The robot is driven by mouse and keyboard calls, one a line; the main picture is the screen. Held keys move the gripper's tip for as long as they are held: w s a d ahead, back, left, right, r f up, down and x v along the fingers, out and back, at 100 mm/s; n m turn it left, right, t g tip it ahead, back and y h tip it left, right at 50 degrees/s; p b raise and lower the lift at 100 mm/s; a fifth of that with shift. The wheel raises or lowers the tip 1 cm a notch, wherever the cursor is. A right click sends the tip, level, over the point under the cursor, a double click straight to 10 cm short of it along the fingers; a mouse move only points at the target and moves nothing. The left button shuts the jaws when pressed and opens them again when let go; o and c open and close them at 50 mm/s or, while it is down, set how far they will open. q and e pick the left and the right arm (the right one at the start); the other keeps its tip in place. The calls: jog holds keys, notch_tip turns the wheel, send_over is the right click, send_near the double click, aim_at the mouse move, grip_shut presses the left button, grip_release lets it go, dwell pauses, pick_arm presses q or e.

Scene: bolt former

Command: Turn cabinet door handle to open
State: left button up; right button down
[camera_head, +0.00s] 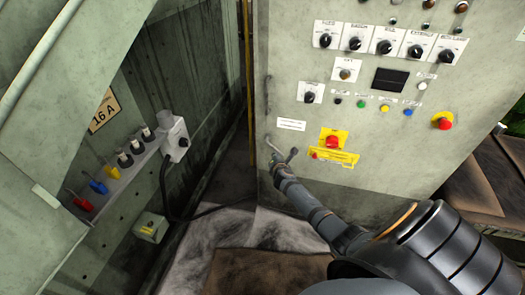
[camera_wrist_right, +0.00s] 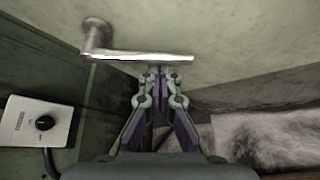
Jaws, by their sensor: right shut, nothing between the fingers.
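The cabinet door (camera_head: 285,90) is the grey-green panel with the controls, on the right of the head view. Its metal lever handle (camera_wrist_right: 140,57) lies roughly level across the top of the right wrist view, with its pivot at the left. In the head view the handle is small near the door's left edge, partly hidden by my gripper. My right gripper (camera_wrist_right: 154,74) is shut and empty, its fingertips just below the lever's free half; I cannot tell whether they touch it. It also shows in the head view (camera_head: 282,161). My left gripper is not in view.
Knobs, coloured buttons and a red emergency stop (camera_head: 332,142) are on the panel near my right arm. A dark gap runs beside the door's left edge.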

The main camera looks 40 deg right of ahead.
pick_arm(q)
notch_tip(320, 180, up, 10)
jog(key=p, duration=0.9)
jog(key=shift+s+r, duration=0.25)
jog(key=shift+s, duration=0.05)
pick_arm(e)
jog(key=shift+s+d+r+n+g+h, duration=0.25)
jog(key=shift+r+n+g+h, duration=0.1)
jog(key=shift+r+n+g, duration=0.3)
jog(key=shift+s+d+r+n+g+h, duration=0.2)
jog(key=shift+s+r+n+g+h, duration=0.15)
jog(key=shift+r+n, duration=0.4)
jog(key=shift+s+d+r+n+g+h, duration=0.25)
jog(key=shift+r+n+g+h, duration=0.25)
jog(key=shift+r, duration=0.4)
jog(key=shift+w, duration=0.1)
